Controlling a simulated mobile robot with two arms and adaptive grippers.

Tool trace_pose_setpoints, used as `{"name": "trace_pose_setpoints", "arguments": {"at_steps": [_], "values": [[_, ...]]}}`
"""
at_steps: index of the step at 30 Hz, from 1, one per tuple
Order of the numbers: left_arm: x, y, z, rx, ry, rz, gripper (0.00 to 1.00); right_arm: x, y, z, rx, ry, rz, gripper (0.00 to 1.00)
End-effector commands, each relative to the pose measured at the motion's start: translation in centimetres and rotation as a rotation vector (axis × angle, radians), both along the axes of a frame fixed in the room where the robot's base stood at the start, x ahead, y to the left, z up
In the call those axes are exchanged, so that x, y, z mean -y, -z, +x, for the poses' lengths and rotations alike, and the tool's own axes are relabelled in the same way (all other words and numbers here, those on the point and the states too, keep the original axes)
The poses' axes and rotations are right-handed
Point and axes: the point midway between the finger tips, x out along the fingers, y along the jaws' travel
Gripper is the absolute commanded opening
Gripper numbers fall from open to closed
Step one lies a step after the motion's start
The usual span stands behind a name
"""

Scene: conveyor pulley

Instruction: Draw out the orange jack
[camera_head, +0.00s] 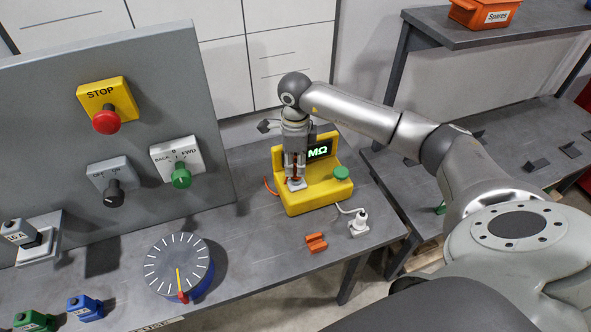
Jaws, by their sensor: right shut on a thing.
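The yellow MΩ meter (318,198) stands on the grey table, with a lit green display and a green knob (341,173) on its right. My right gripper (295,178) points down over the meter's left part. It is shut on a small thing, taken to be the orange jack. The fingers mostly hide it, with only a little red-orange showing between them. I cannot tell whether it is still seated in the meter. A light grey piece shows just under the fingertips. A short red-orange lead (269,187) shows at the meter's left side. My left gripper is not in view.
A white plug (359,224) on a white cable and an orange notched block (316,243) are in front of the meter. A round dial (179,265) stands to the left. A grey panel (60,120) with switches rises behind. Table around the block is clear.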

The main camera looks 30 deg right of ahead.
Motion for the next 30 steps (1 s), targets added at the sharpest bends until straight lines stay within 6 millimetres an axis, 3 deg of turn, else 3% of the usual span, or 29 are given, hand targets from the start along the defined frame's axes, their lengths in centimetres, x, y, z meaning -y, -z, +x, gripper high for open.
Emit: {"name": "trace_pose_setpoints", "arguments": {"at_steps": [30], "values": [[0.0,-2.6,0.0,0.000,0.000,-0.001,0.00,0.0,-4.4,0.0,0.000,-0.001,0.000,0.00]]}}
